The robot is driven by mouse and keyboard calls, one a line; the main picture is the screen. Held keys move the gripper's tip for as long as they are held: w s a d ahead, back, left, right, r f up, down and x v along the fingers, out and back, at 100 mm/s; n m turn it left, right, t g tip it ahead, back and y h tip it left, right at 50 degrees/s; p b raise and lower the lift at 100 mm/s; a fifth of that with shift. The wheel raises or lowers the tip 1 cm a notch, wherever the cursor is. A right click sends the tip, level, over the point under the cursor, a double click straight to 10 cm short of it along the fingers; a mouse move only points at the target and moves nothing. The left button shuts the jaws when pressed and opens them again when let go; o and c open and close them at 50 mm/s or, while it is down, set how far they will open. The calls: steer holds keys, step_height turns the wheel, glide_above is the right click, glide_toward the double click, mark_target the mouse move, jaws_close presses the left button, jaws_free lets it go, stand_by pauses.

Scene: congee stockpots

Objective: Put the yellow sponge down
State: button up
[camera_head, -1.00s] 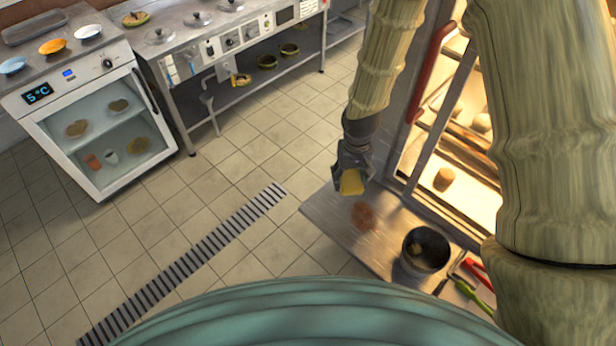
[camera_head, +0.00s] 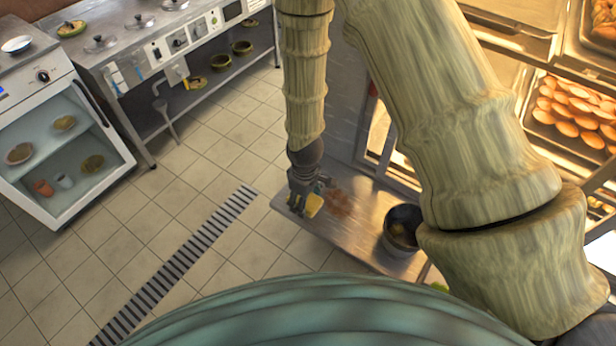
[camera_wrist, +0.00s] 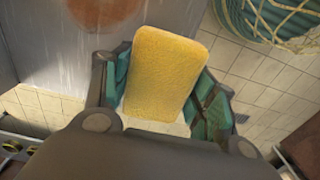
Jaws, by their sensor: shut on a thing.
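The yellow sponge (camera_head: 314,205) is held between the fingers of my gripper (camera_head: 306,200), at the left end of a steel counter (camera_head: 350,225) in the head view. In the wrist view the sponge (camera_wrist: 165,75) sits upright between both fingers, which press on its sides. The gripper is shut on it. Tile floor shows around the sponge in the wrist view, and the counter surface lies at its upper left. I cannot tell how high the sponge is above the counter.
A reddish-brown stain (camera_head: 342,203) is on the counter just right of the gripper. A dark pot (camera_head: 401,232) stands further right. A lit cabinet (camera_head: 380,130) rises behind the counter. A glass-door fridge (camera_head: 62,150) and a stove bench (camera_head: 165,50) stand at the left across open floor.

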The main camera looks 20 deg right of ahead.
steer(key=w+d, duration=0.1)
steer(key=w, duration=0.2)
steer(key=w+d+p, duration=0.1)
steer(key=w, duration=0.3)
steer(key=w+d+f+p, duration=0.1)
steer(key=w+d, duration=0.1)
steer(key=w, duration=0.2)
steer(key=shift+d+f, duration=0.1)
steer(key=shift+f+p, duration=0.65)
steer(key=shift+f, duration=1.05)
steer(key=shift+s+f, duration=0.1)
steer(key=shift+f, duration=0.2)
steer(key=o, duration=1.2)
steer(key=shift+c, duration=0.2)
steer(key=shift+o, duration=0.4)
steer(key=shift+f, duration=0.2)
steer(key=shift+r, duration=0.15)
step_height(320, 180, up, 13)
steer(key=b, duration=0.2)
